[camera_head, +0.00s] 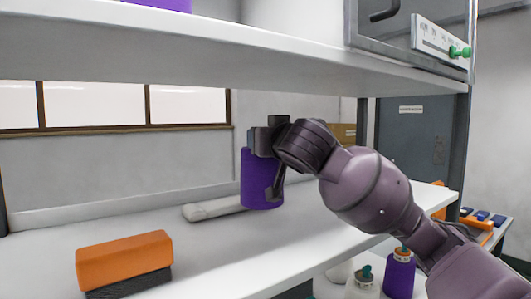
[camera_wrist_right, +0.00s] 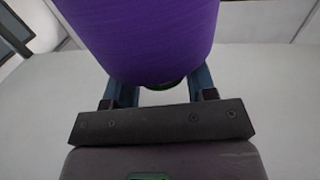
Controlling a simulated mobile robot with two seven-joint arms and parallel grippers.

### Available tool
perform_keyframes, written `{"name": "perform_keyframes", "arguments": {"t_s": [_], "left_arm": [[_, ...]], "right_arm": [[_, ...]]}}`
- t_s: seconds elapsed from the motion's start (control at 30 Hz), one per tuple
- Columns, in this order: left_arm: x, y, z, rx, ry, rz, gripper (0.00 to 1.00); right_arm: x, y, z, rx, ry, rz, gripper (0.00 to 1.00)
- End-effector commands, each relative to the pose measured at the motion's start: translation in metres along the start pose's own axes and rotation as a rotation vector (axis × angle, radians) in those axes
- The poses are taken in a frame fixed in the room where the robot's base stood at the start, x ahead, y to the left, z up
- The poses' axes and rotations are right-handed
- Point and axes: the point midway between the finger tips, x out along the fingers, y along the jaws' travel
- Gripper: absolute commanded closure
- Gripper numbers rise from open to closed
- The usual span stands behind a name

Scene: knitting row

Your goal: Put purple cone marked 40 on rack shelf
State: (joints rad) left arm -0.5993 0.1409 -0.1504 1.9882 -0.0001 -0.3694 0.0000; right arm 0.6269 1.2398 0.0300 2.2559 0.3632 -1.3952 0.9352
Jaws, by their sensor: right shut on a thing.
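A purple cone (camera_head: 259,182) is held in my right gripper (camera_head: 268,150) over the middle white rack shelf (camera_head: 200,254) in the head view. The gripper is shut on it from above and to the right. In the right wrist view the purple cone (camera_wrist_right: 145,35) fills the top middle between the two fingers of the right gripper (camera_wrist_right: 155,95). No number shows on the cone, so I cannot read its marking. I cannot tell whether its base touches the shelf. My left gripper is not in view.
An orange and black brush-like block (camera_head: 124,258) lies at the shelf's front left. An upper shelf (camera_head: 200,45) hangs above. Another purple cone (camera_head: 399,275) and a white one (camera_head: 341,271) stand lower right. The shelf's left middle is clear.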

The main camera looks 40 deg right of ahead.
Motion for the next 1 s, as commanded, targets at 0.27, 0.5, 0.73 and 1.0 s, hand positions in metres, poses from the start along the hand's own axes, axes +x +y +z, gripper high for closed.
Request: {"name": "perform_keyframes", "arguments": {"t_s": [0.27, 0.5, 0.73, 1.0], "left_arm": [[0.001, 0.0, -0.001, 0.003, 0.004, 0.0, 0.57], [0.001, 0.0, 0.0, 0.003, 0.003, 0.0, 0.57], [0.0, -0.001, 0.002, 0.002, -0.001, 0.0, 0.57], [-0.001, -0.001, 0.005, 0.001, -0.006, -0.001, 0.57]], "right_arm": [[0.003, 0.0, 0.017, -0.003, -0.001, 0.0, 0.98], [0.002, 0.0, 0.035, 0.0, 0.002, 0.0, 0.98], [0.003, 0.0, 0.035, 0.001, 0.002, 0.0, 0.98], [0.003, 0.0, 0.038, 0.0, 0.0, 0.0, 0.23]]}}
